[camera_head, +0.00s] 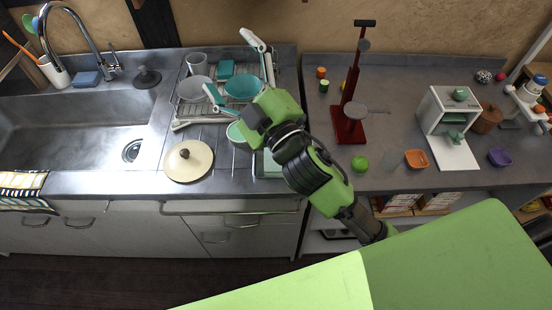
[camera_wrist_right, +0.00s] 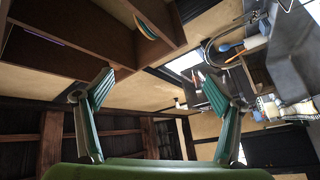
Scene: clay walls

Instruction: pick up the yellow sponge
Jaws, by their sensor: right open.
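I cannot make out a yellow sponge in either view. A blue sponge-like block (camera_head: 87,78) lies on the counter behind the sink, near the tap. My right gripper (camera_head: 228,63) is above the dish rack, with its two fingers spread and nothing between them. In the right wrist view the gripper (camera_wrist_right: 158,88) is also open and empty, facing the wall and shelves. My right arm hides part of the counter and rack. My left gripper is not in view.
A sink (camera_head: 75,130) is at the left. A cream lid (camera_head: 188,161) lies near the counter's front edge. Bowls, including a teal bowl (camera_head: 243,85), stand in the rack. At the right are a red stand (camera_head: 352,100), a green fruit (camera_head: 360,163) and an orange bowl (camera_head: 416,159).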

